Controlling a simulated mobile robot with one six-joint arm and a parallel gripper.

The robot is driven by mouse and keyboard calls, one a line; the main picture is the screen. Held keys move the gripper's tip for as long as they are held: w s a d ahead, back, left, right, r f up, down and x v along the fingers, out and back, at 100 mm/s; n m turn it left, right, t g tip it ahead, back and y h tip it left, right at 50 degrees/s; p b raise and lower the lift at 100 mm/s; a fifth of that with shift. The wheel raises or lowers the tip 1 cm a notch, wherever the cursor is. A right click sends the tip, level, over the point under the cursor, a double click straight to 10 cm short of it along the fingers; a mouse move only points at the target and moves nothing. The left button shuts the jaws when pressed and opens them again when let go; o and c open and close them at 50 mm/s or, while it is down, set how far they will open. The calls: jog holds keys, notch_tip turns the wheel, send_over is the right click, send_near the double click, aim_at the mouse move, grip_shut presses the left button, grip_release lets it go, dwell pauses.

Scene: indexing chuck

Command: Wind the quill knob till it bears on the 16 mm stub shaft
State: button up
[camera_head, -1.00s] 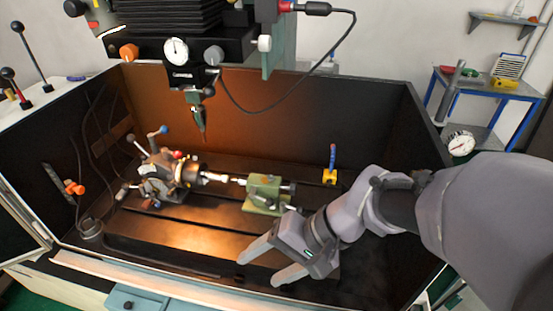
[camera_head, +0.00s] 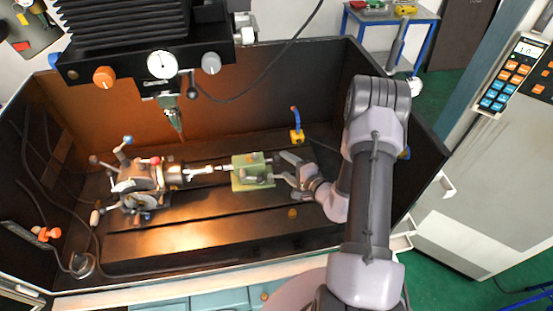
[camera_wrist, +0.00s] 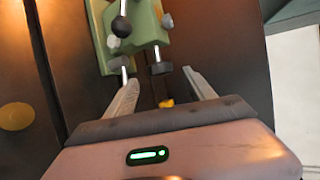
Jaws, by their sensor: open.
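The indexing chuck (camera_head: 172,175) is on the machine bed in the head view. A small bright stub shaft (camera_head: 205,170) lies between it and the green tailstock (camera_head: 249,181). In the wrist view the tailstock (camera_wrist: 146,28) is at the top, with a black ball lever (camera_wrist: 122,27). A dark knob (camera_wrist: 162,68) on a steel rod projects from its near end, apparently the quill knob. My gripper (camera_head: 281,170) is open at the tailstock's right end. In the wrist view my gripper (camera_wrist: 160,80) has its fingers on either side of the knob, with gaps. Shaft contact cannot be made out.
A spindle head with dials (camera_head: 162,64) and a pointed tool (camera_head: 175,118) hang above the chuck. A yellow disc (camera_head: 292,212) is on the bed in front. Dark enclosure walls surround the bed; its front is clear.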

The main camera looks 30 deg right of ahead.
aim_at(277, 159)
jog(key=x, duration=0.6)
jog(key=shift+w, duration=0.1)
jog(key=c, duration=1.4)
